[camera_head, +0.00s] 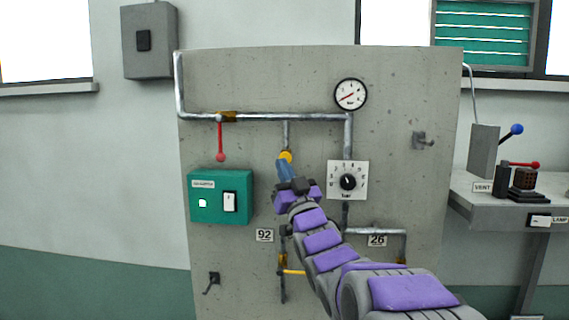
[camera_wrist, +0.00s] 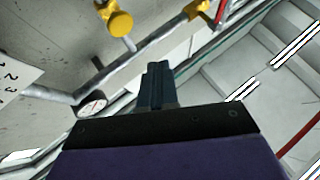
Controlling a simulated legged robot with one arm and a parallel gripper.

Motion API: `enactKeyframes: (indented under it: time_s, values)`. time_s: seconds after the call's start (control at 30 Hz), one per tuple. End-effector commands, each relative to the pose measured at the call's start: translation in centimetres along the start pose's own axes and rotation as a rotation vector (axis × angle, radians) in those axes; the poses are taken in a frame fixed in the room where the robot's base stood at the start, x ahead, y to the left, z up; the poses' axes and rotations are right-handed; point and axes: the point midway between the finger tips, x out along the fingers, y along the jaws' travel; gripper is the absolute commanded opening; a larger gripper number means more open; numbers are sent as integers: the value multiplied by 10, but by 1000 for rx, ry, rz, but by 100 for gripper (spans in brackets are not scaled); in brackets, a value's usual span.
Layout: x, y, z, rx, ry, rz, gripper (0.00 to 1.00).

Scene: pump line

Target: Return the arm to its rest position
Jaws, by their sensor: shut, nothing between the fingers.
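My arm reaches up from the lower right in the head view, in front of the concrete panel (camera_head: 225,75). My gripper (camera_head: 285,170) points upward, just below the yellow round knob (camera_head: 286,156) on a thin vertical pipe. In the wrist view my gripper (camera_wrist: 155,70) has its dark fingers together with nothing held. The yellow knob also shows in the wrist view (camera_wrist: 119,23), up and left of the fingertips and apart from them. The arm hides part of the lower panel and pipes.
A red-handled valve (camera_head: 221,145), a green switch box (camera_head: 220,196), a gauge (camera_head: 350,94) and a dial plate (camera_head: 348,180) surround the arm. A yellow-handled valve (camera_head: 292,272) sits low, partly hidden. A side bench (camera_head: 510,195) with levers stands at right.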

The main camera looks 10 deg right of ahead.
Motion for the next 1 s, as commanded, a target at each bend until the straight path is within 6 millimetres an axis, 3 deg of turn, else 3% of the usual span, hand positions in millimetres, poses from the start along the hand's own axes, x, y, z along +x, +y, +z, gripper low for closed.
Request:
enactKeyframes:
  time_s: [0.27, 0.37, 0.47, 0.57, 0.77, 1.0]
  values:
    - [-1, 0, 2, -1, -12, 4, 0]
    - [-10, 2, 15, -4, -80, 28, 0]
    - [-31, 5, 41, -9, -212, 71, 0]
    - [-65, 7, 73, -14, -393, 125, 0]
    - [-161, 7, 134, -15, -779, 216, 0]
    - [-310, -12, 178, 4, -1244, 282, 0]
